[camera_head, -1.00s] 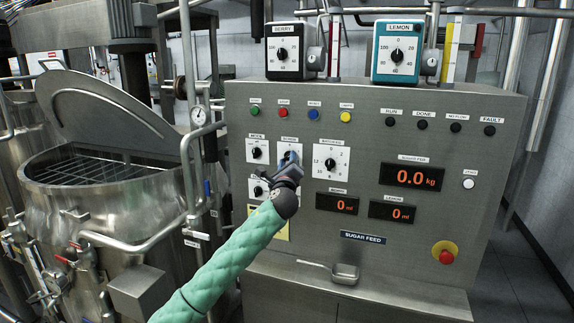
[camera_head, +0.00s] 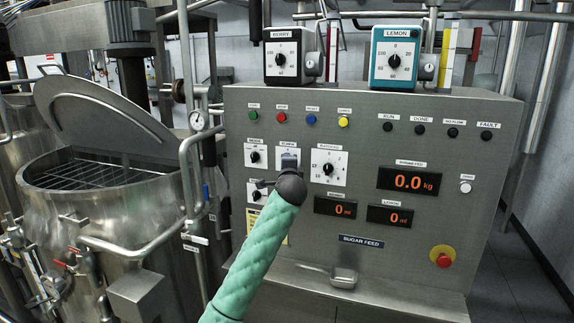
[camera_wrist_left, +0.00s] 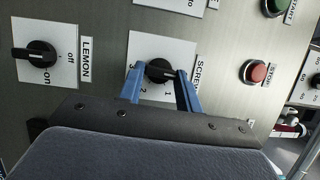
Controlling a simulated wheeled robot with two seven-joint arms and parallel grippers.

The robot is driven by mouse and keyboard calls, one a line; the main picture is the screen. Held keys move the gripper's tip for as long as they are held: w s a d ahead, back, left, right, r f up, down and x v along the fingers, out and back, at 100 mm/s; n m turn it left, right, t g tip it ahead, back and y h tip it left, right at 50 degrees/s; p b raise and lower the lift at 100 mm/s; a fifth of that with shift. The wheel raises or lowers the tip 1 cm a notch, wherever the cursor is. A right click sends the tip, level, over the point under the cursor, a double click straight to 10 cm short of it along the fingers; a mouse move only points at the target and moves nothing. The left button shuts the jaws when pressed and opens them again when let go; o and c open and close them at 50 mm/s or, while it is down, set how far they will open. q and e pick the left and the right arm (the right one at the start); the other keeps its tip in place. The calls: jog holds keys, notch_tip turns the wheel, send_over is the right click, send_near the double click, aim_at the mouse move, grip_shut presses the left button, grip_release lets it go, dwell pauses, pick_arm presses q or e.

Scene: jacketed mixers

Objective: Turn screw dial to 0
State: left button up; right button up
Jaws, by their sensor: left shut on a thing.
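The screw dial is a black knob (camera_wrist_left: 160,70) on a white square plate (camera_wrist_left: 160,47), labelled SCREW, with the numbers 1, 2 and 3 partly visible around it. My left gripper (camera_wrist_left: 158,77) has its blue fingers on either side of the knob and is shut on it. The knob's pointer direction is hard to tell. In the head view my left gripper (camera_head: 288,158) covers most of the dial, and only the upper part of its plate shows. My right gripper is not in view.
The lemon switch (camera_wrist_left: 42,54) is close by in the wrist view, as is a red button (camera_wrist_left: 257,73). A red emergency button (camera_head: 444,260) is at lower right. A steel tank (camera_head: 100,210) stands at left.

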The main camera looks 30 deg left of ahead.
pick_arm(q)
jog(key=shift+n, duration=0.4)
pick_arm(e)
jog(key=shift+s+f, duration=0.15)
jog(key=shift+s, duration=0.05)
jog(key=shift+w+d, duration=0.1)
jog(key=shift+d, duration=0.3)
pick_arm(q)
jog(key=o, duration=1)
jog(key=shift+a, duration=0.1)
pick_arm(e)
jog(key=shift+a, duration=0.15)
pick_arm(q)
jog(key=shift+b+v, duration=1.65)
jog(key=shift+v, duration=2.3)
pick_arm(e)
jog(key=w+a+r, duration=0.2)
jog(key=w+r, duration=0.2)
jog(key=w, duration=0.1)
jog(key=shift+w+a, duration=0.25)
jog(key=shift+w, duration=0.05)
